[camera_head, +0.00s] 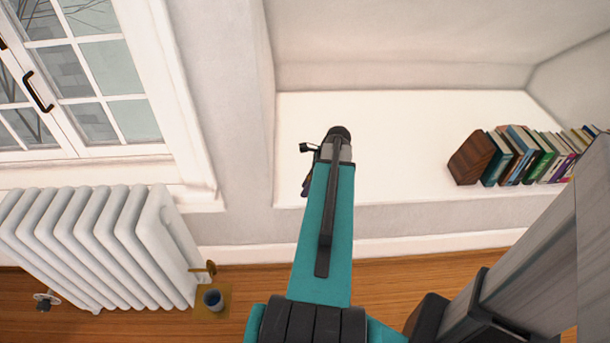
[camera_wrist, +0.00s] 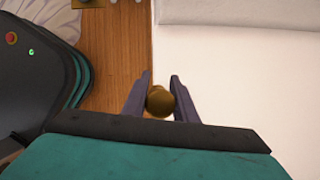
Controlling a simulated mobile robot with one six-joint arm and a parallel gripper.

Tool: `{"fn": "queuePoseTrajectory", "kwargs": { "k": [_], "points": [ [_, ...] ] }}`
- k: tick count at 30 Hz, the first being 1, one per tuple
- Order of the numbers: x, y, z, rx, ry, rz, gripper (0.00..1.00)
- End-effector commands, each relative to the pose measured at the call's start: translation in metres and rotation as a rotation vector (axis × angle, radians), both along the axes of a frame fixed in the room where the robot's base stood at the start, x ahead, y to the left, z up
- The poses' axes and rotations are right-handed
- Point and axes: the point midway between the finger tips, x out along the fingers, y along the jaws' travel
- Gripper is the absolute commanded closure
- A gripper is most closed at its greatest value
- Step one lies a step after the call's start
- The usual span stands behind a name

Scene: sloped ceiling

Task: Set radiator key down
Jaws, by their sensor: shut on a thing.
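The radiator key (camera_wrist: 159,101) shows in the wrist view as a rounded brass piece between the two dark fingers. My gripper (camera_wrist: 161,80) is shut on it. In the head view my gripper (camera_head: 306,187) is mostly behind my teal arm, and the key is hidden there. In the wrist view the fingers lie over the front edge of the white ledge (camera_wrist: 240,70), with wood floor to the left. The same ledge (camera_head: 400,150) is wide and mostly bare in the head view. I cannot tell how high the key is above it.
A row of books (camera_head: 520,155) with a brown wooden bookend (camera_head: 470,158) stands at the ledge's right. A white radiator (camera_head: 100,240) is under the window at left. The ledge's middle is clear.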

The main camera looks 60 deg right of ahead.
Motion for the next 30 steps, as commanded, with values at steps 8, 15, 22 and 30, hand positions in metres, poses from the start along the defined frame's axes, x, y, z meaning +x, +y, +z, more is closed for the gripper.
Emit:
{"fn": "queuePoseTrajectory", "kwargs": {
  "k": [8,15,22,30],
  "points": [
    [0.019,-0.026,-0.003,0.0,0.0,0.001,1.0],
    [0.034,-0.047,-0.006,0.0,0.0,0.0,1.0],
    [0.049,-0.066,-0.008,0.0,0.0,0.001,1.0],
    [0.061,-0.08,-0.009,0.0,0.0,0.002,1.0]
  ]
}}
